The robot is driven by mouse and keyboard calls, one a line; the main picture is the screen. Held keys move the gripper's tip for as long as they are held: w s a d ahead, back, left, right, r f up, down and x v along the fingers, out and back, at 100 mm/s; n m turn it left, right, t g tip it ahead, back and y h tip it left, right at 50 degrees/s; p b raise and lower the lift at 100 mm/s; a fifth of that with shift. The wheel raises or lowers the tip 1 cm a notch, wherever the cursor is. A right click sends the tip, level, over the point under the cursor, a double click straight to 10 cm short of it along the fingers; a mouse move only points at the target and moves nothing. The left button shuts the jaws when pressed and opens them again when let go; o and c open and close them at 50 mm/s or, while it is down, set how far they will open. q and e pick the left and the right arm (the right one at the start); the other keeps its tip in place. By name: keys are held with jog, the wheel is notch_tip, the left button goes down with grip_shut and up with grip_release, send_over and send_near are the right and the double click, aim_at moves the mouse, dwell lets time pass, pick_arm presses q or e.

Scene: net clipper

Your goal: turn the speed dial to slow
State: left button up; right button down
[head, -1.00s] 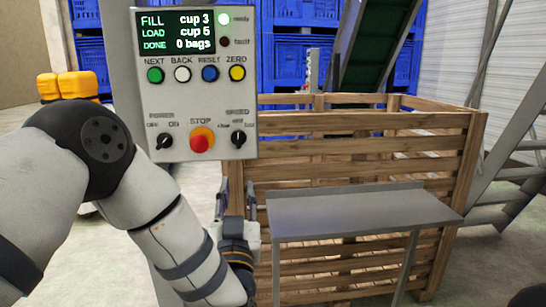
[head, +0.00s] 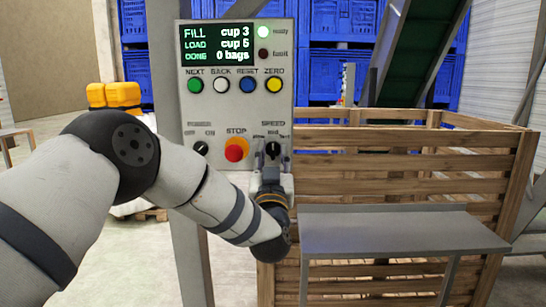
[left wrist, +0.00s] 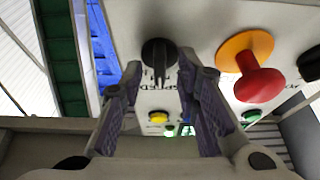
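The speed dial (head: 273,149) is a black knob at the lower right of the grey control panel (head: 185,110), under the word SPEED. Its ridge looks upright, toward the middle label. In the left wrist view the dial (left wrist: 159,52) stands between and just beyond the fingertips. My left gripper (head: 272,165) is just below and in front of the dial, reaching up to it. In the left wrist view its fingers (left wrist: 158,72) are apart, with a gap around the dial; contact cannot be told. My right gripper is not in view.
Left of the dial is the red stop button (head: 236,150) on a yellow collar, with the power knob (head: 201,149) beyond. Several coloured buttons and a screen (head: 217,45) sit above. A wooden crate (head: 400,160) and a grey metal shelf (head: 400,232) stand right of the panel.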

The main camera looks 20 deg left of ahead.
pick_arm(q)
grip_shut()
jog(key=shift+r+n, duration=0.1)
jog(key=shift+n, duration=0.2)
jog(key=n+y, duration=0.1)
jog(key=n, duration=0.1)
jog(key=n+g+y, duration=0.1)
jog(key=n+y, duration=0.1)
jog(key=n, duration=0.1)
jog(key=shift+d, duration=0.15)
jog(key=shift+r+n+g+y+p, duration=0.15)
jog(key=shift+n+g+y, duration=0.45)
jog(key=shift+n, duration=1.15)
jog(key=shift+n+g+y+p, duration=0.15)
jog(key=shift+n+g+y, duration=0.45)
jog(key=shift+n, duration=1.15)
jog(key=shift+g, duration=0.3)
